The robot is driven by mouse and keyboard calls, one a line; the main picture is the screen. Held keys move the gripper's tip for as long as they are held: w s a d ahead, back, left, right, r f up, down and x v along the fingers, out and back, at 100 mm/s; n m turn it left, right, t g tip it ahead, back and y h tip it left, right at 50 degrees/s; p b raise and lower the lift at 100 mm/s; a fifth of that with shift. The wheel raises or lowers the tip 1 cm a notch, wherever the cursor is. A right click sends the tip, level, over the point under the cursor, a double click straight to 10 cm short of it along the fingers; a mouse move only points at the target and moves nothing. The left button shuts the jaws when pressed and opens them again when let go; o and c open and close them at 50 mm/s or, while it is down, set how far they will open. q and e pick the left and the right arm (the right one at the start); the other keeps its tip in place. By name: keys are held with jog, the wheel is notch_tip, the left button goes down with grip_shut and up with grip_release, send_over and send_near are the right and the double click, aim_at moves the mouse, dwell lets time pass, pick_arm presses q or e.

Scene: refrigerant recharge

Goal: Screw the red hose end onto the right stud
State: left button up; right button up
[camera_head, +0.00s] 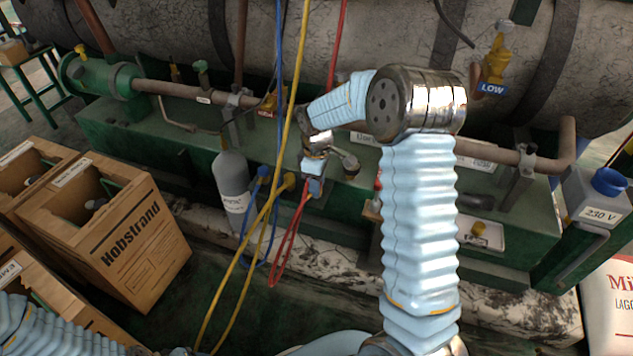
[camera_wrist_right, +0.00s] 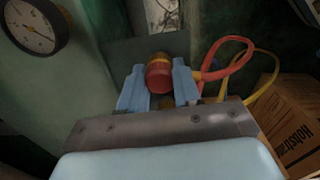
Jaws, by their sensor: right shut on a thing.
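My right gripper (camera_head: 316,188) is low in front of the green frame, its fingers pointing down in the head view. In the right wrist view its two pale blue fingers (camera_wrist_right: 157,88) are shut on the red hose end (camera_wrist_right: 158,77). An orange-yellow band shows at the far end of the red piece; I cannot tell whether it belongs to the hose end or to a stud. The red hose (camera_head: 284,243) hangs in a loop below the gripper. The right stud cannot be made out. My left gripper is out of view; only its sleeved arm shows at bottom left.
The blue hose end (camera_head: 262,174) and yellow hose end (camera_head: 289,181) are just left of my right gripper. A grey cylinder (camera_head: 231,183) stands further left, near cardboard boxes (camera_head: 140,240). A round gauge (camera_wrist_right: 36,24) shows in the wrist view. A LOW-labelled yellow valve (camera_head: 497,58) is upper right.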

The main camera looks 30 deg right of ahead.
jog(key=m, duration=0.3)
jog(key=o, duration=1.1)
jog(key=shift+f, duration=0.1)
